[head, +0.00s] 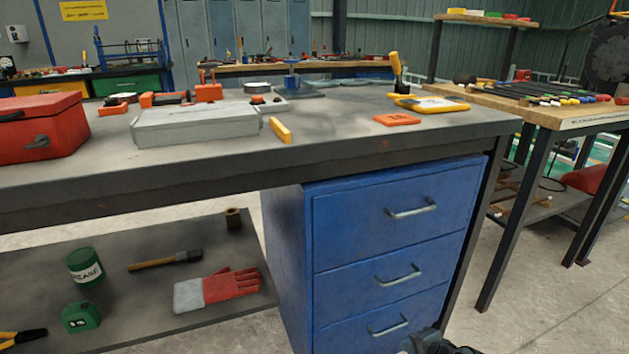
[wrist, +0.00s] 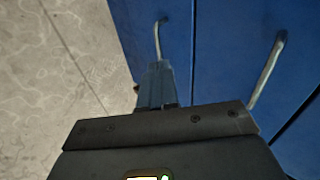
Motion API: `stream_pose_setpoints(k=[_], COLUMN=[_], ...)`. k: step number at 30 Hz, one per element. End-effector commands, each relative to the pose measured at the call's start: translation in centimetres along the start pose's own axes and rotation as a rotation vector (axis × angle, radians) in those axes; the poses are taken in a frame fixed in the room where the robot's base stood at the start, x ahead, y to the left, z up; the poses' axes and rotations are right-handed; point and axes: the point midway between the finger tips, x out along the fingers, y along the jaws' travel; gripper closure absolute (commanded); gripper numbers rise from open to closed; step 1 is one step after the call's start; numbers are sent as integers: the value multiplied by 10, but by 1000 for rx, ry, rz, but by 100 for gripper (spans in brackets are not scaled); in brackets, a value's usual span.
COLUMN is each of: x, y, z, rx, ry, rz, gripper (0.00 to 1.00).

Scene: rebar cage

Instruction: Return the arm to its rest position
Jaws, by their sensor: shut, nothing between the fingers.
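My gripper (wrist: 157,68) points at the blue drawer cabinet, and its fingers are together with nothing between them. In the head view only a dark part of my arm's end shows at the bottom edge, by the lowest drawer. The blue drawer cabinet (head: 345,235) stands under the workbench, and its drawers look shut. In the wrist view one drawer handle (wrist: 160,40) lies just beyond the fingertips, and I cannot tell whether they touch. Another handle (wrist: 268,68) is to the right.
The workbench (head: 340,150) carries a red toolbox (head: 45,130), a grey case (head: 195,126) and small tools. The lower shelf (head: 150,290) holds a green can (head: 84,266) and gloves (head: 230,285). A wooden-topped table (head: 570,115) stands right. Floor (head: 540,310) right of the cabinet is clear.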

Motion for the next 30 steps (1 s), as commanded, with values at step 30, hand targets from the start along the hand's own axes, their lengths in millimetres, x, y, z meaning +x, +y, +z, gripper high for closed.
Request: stream_pose_setpoints(k=[30], x=[-342], y=[173], z=[133], rx=[-966], ry=[400], rz=[-83], gripper=[100])
